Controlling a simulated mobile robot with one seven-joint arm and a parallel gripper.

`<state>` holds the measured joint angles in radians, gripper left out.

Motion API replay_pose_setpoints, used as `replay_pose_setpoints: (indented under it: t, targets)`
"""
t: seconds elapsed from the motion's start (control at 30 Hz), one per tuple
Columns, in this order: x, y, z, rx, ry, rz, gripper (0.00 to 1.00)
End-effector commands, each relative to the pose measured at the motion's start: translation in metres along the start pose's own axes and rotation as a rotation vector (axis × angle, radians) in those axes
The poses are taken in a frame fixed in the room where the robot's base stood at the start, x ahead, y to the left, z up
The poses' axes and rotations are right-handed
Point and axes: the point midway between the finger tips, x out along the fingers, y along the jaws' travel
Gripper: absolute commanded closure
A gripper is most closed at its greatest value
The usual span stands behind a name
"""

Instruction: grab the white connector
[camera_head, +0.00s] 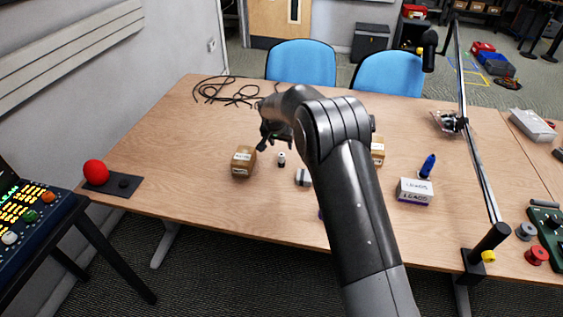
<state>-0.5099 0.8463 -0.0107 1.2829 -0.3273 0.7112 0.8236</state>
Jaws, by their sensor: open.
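My gripper (262,141) hangs over the middle of the wooden table (150,150), fingers pointing down to the left, open, with nothing seen between them. A small dark and white piece (281,159) stands just below and right of it. A small pale grey-white piece with a dark part (303,177) lies farther right, beside my forearm and partly hidden by it. Either may be the white connector; both are too small to tell. My arm covers part of the table's middle.
A brown box (243,161) sits left of the small pieces; another brown box (377,150) is right of my arm. A black cable (225,91) lies at the back. A white labelled box (414,191) and blue bottle (427,166) stand right.

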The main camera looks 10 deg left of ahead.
Motion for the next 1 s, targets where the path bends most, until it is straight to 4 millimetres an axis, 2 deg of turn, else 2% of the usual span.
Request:
replay_pose_setpoints:
  t: [0.1,0.4,0.67,1.0]
  targets:
    - [0.012,-0.008,0.004,-0.001,0.000,0.001,0.49]
    - [0.055,-0.008,0.004,0.000,-0.001,0.002,0.49]
    - [0.073,-0.008,0.004,0.001,-0.001,0.001,0.49]
    - [0.115,-0.009,0.003,0.001,0.001,0.000,0.49]
